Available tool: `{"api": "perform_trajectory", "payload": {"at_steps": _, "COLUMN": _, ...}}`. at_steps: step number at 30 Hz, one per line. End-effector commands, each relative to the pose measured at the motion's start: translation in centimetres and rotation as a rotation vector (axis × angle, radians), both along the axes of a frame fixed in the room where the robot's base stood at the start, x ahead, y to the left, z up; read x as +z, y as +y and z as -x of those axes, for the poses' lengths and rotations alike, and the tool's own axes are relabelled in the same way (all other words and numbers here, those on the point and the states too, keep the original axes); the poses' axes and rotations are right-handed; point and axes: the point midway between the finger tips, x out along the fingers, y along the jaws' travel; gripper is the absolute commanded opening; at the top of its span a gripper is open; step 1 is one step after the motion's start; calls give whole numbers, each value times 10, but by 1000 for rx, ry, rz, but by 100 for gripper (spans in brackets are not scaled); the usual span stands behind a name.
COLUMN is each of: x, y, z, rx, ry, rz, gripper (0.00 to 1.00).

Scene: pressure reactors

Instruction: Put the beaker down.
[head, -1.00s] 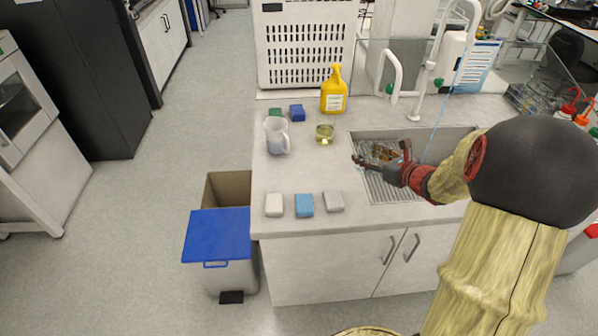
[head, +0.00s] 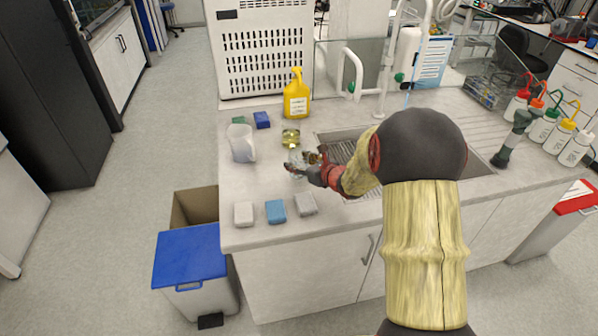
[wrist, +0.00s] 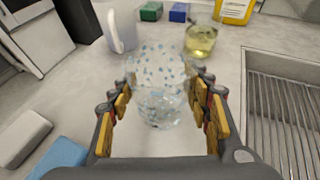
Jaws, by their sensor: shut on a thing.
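My gripper (head: 305,165) is over the bench top, left of the sink. In the wrist view my gripper (wrist: 160,112) is shut on a clear glass beaker (wrist: 158,90) with pale blue specks on its wall. The beaker is upright between the two finger pads. In the head view the beaker (head: 298,160) is small and partly hidden by the fingers. I cannot tell whether its base touches the counter (head: 265,185).
A white jug (head: 241,143) and a small beaker of yellow liquid (head: 291,137) stand just beyond. White, blue and grey sponges (head: 275,211) lie near the front edge. The sink (head: 345,150) is to the right. A yellow bottle (head: 297,97) stands behind.

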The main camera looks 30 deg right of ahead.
Motion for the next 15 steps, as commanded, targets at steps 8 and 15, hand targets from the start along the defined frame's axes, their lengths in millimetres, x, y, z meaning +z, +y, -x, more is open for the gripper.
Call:
{"api": "perform_trajectory", "payload": {"at_steps": 8, "x": -30, "y": 0, "z": 1, "rx": 0, "ry": 0, "rz": -1, "gripper": 22}}
{"api": "perform_trajectory", "payload": {"at_steps": 15, "x": -31, "y": 0, "z": 1, "rx": 0, "ry": 1, "rz": -1, "gripper": 22}}
